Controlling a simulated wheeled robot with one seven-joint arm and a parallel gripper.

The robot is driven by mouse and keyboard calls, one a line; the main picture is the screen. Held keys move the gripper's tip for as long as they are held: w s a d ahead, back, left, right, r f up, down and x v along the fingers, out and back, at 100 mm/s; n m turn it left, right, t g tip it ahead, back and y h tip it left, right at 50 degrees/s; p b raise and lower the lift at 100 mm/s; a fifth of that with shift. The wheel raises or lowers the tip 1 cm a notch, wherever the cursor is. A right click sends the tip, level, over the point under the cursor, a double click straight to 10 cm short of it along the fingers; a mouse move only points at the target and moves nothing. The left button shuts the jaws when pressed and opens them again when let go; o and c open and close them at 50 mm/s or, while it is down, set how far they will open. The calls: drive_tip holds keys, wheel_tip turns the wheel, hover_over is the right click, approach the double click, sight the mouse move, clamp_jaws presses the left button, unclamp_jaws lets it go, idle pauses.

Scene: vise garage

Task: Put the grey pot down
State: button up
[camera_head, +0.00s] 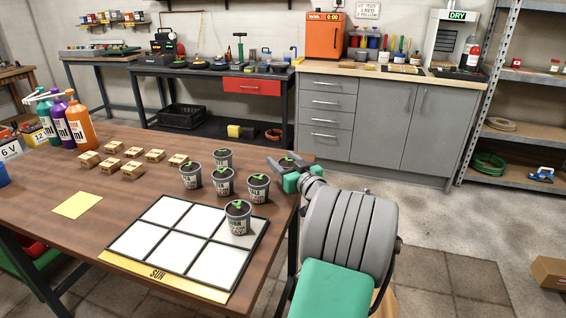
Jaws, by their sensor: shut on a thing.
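My gripper (284,169) is at the right edge of the brown table, shut on a grey pot (287,162) with a green sprout. My gripper hides much of this pot, and I cannot tell whether its base touches the table. Other grey pots with sprouts and printed labels stand upright to its left: one at the back (223,159), one at the left (191,177), one in the middle (223,183) and one nearer the edge (258,190). Another pot (238,219) stands on the back right white square of the tray marked SUN (157,274). Its other white squares are empty.
Several small wooden blocks (132,170) stand left of the pots. A yellow sheet (78,205) lies in front of them. Purple (79,124), orange and teal bottles stand at the table's far left. Grey cabinets (380,120) stand behind, across open floor.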

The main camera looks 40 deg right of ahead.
drive_tip(key=o, duration=1.5)
drive_tip(key=shift+f, duration=0.1)
drive_tip(key=shift+r+p, duration=0.25)
drive_tip(key=shift+p, duration=0.55)
